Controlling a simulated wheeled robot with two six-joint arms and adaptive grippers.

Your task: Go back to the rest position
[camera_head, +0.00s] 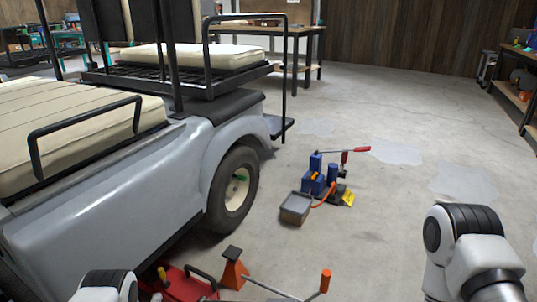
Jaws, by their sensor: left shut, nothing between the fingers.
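My left arm (108,287) shows only as a white and dark link at the bottom edge, left of the middle, low beside the grey cart. Its fingertips cannot be made out; the jaws are shut and hold nothing. My right arm (470,255) shows as a white link with a black ribbed joint at the bottom right, over bare floor. My right gripper is outside the picture.
The grey cart (95,205) with cream seats fills the left. A red jack (190,284) and an orange stand (234,268) are low beside it. A blue pump (315,180) and grey tray (296,208) are on the floor. Clear floor lies right.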

